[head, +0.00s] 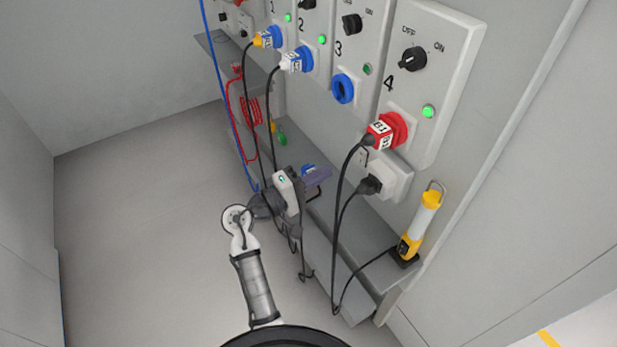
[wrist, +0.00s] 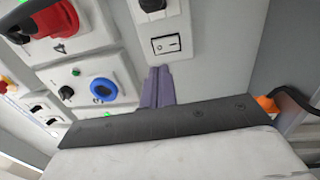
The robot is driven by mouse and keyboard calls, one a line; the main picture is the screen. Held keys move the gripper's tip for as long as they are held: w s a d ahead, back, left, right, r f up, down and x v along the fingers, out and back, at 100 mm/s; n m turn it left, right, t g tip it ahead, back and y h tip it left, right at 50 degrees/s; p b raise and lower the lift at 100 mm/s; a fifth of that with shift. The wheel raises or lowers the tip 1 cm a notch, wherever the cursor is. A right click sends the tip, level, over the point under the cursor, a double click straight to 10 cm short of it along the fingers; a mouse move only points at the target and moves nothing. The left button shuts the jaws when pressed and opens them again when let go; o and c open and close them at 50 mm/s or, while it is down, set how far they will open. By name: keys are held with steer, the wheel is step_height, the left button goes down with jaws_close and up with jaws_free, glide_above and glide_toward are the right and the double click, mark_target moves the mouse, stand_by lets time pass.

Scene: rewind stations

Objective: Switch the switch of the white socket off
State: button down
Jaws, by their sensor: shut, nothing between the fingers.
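The white socket (head: 397,180) is on the wall panel below the red plug, with a black plug in it. In the wrist view the white socket (wrist: 180,27) shows its rocker switch (wrist: 166,45), a white rocker in a black frame; which side is pressed I cannot tell. My gripper (head: 325,175) has purple fingers and is left of the socket. In the wrist view my gripper (wrist: 160,72) is shut and empty, its tips just below the switch in the picture; contact cannot be told.
A red plug (head: 385,130) sits in panel 4 above the socket. A blue socket (head: 343,88) is to its left. A yellow lamp (head: 422,222) stands on the grey shelf (head: 350,275) at the right. Black cables hang in front of the shelf.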

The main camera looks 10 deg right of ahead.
mark_target(360, 152)
steer(key=p+x, duration=0.1)
steer(key=x, duration=0.7)
steer(key=shift+p, duration=0.35)
steer(key=shift+w+d+r, duration=0.1)
steer(key=shift+d+r, duration=0.05)
steer(key=shift+r, duration=0.05)
